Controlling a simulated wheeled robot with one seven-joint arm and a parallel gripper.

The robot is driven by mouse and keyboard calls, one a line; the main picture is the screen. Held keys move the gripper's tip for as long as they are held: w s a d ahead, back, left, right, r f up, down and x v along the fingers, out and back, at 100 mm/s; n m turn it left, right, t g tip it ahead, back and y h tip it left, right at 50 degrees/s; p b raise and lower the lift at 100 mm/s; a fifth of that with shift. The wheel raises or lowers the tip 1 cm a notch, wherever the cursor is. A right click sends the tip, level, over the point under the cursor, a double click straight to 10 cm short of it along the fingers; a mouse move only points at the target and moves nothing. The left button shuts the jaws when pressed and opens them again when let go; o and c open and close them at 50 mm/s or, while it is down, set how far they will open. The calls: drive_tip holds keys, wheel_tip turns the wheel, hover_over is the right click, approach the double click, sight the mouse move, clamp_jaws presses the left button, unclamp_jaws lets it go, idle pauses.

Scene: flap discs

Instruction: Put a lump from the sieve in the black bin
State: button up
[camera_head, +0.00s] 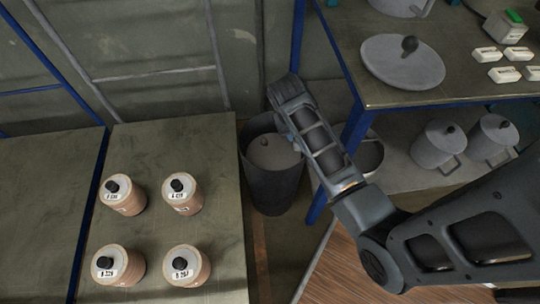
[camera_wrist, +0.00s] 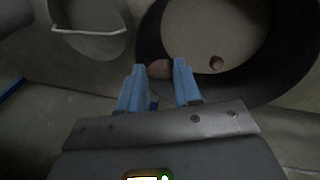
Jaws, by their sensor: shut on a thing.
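My gripper (camera_wrist: 159,72) is shut on a brown lump (camera_wrist: 159,68), which shows between the tips of its blue fingers in the wrist view. The black bin (camera_head: 272,190) stands on the floor between the two tables, with my gripper over its right rim in the head view. In the wrist view the bin's dark wall (camera_wrist: 152,38) and pale bottom lie beyond the fingertips. Another small lump (camera_wrist: 216,63) lies inside the bin.
Several labelled canisters (camera_head: 125,195) with black knobs stand on the left table (camera_head: 220,240). The right table holds a round lid (camera_head: 400,65), white blocks (camera_head: 505,73) and a green-topped box (camera_head: 505,28). Grey lidded pots (camera_head: 440,145) stand on its lower shelf. A blue table leg (camera_head: 350,135) is beside my arm.

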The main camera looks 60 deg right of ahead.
drive_tip(key=shift+w+a+f+b, duration=0.45)
drive_tip(key=shift+w+a+f, duration=0.55)
drive_tip(key=shift+f, duration=0.5)
drive_tip(key=shift+w+a+f+b, duration=0.4)
drive_tip(key=shift+w+a+f, duration=0.35)
drive_tip(key=shift+a+f, duration=0.6)
drive_tip(key=shift+w+a+f+b, duration=0.45)
drive_tip(key=shift+w+a+f, duration=0.5)
drive_tip(key=shift+f, duration=0.7)
drive_tip(key=shift+s+f, duration=0.1)
drive_tip(key=shift+f, duration=0.35)
